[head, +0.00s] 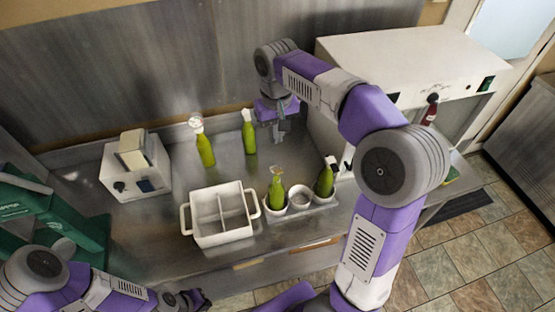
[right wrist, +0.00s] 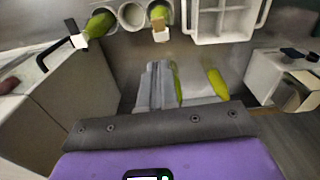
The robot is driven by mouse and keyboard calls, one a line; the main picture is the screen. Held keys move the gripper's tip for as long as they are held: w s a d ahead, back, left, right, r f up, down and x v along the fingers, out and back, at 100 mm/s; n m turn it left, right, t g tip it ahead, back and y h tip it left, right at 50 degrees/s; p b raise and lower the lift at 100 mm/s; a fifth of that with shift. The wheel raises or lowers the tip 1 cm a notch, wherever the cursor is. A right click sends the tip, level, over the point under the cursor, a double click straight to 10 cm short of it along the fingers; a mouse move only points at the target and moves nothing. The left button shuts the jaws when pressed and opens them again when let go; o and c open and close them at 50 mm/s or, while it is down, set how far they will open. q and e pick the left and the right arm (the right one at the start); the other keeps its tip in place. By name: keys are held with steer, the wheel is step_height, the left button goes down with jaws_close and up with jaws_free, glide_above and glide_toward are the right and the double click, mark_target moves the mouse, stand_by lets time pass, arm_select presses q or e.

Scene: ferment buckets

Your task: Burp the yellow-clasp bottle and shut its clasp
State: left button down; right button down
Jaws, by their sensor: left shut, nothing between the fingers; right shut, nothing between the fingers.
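The bottle that seems to be the yellow-clasp one (head: 276,192) is green with a yellowish top and stands in the left cup of a white three-cup holder (head: 318,208). It also shows at the top of the right wrist view (right wrist: 159,14). Its clasp is too small to judge open or shut. My right gripper (head: 281,132) is shut and empty, above the back of the counter, just right of a green bottle with a white top (head: 249,136). In the right wrist view its fingers (right wrist: 156,85) are together. My left gripper (head: 196,299) is shut and empty at the lower front.
Another green bottle (head: 205,149) stands at the back left, and one (head: 325,182) leans in the holder's right cup. The middle cup (head: 300,198) is empty.

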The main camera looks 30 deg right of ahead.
steer(key=f, duration=0.6)
steer(key=shift+w+f+b, duration=0.2)
steer(key=shift+w+b, duration=0.1)
steer(key=shift+s+a+f, duration=0.1)
steer(key=shift+s+f, duration=0.5)
steer(key=shift+f, duration=0.2)
steer(key=shift+s+a+f, duration=0.1)
steer(key=shift+s+f, duration=0.45)
steer(key=shift+f, duration=0.25)
arm_select(q)
steer(key=shift+w+f, duration=0.2)
steer(key=shift+f, duration=0.4)
